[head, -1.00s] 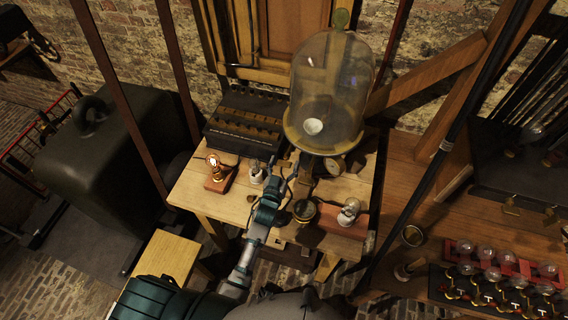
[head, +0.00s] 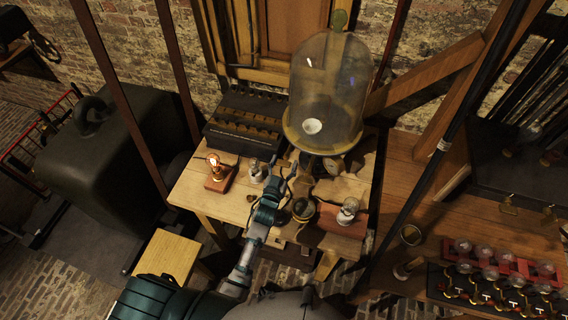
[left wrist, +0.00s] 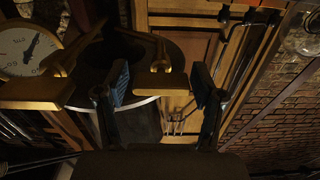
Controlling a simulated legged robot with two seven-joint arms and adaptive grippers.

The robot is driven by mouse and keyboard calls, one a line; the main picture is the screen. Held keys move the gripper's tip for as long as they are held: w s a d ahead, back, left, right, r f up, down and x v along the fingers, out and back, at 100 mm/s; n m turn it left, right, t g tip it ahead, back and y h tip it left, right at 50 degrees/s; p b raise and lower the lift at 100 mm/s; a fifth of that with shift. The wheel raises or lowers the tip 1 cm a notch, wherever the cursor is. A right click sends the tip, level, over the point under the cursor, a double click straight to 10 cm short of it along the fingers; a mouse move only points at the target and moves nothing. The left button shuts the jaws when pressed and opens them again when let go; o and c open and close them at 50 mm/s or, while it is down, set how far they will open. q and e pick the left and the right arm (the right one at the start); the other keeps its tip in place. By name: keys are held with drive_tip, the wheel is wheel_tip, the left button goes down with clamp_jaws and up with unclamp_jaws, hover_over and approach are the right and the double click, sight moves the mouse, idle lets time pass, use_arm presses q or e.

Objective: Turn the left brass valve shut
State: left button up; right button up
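The glass bell jar (head: 326,95) stands at the back of the wooden table (head: 215,202). My left gripper (head: 285,178) reaches in below its base, where the brass valves are too small and dark to tell apart. In the left wrist view my left gripper (left wrist: 160,86) is open, with blue-padded fingers apart. A brass valve handle (left wrist: 160,58) shows upright between and just beyond the fingers; I cannot tell whether they touch it. Another brass piece (left wrist: 62,66) lies left of it, by the white dial gauge (left wrist: 24,48). My right gripper is not in view.
A small lit lamp (head: 214,165) and a pale bulb holder (head: 255,170) stand left of my gripper. A round brass-rimmed instrument (head: 303,209) and a bulb on a reddish block (head: 340,228) stand to its right. A dark battery rack (head: 243,125) is behind.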

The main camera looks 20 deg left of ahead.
use_arm(q)
drive_tip(key=s, duration=1.2)
drive_tip(key=shift+a, duration=0.2)
drive_tip(key=shift+f, duration=0.1)
